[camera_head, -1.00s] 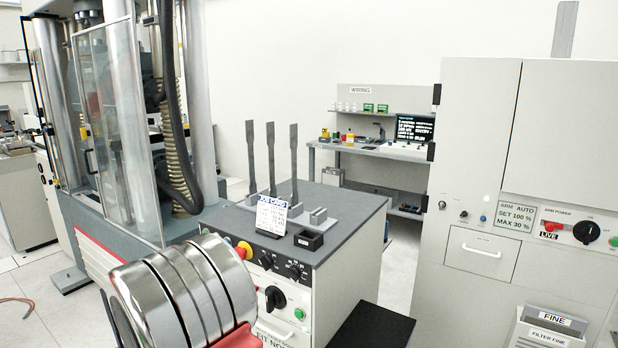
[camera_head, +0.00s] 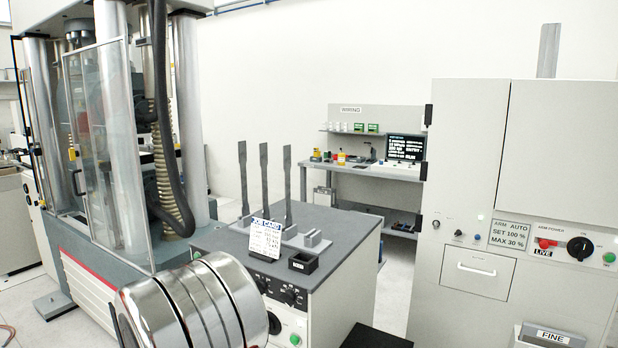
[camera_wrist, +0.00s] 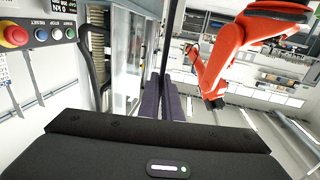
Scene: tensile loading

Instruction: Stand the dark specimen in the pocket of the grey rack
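Three tall, narrow grey specimens stand upright on the grey bench in the head view: a left one (camera_head: 243,178), a middle one (camera_head: 265,180) and a right one (camera_head: 288,185). I cannot tell which is the dark one. The low grey rack (camera_head: 313,238) with raised blocks is at their right foot; its pocket is too small to make out. My gripper (camera_wrist: 162,88) shows only in the wrist view, as two dark fingers close together beyond the wide black body. A thin dark upright line shows between or behind them; I cannot tell whether it is held.
A job card (camera_head: 265,238) and a small black tray (camera_head: 303,262) stand near the bench's front edge. The testing machine (camera_head: 110,150) with its clear guard is at left. A white cabinet (camera_head: 470,190) is at right.

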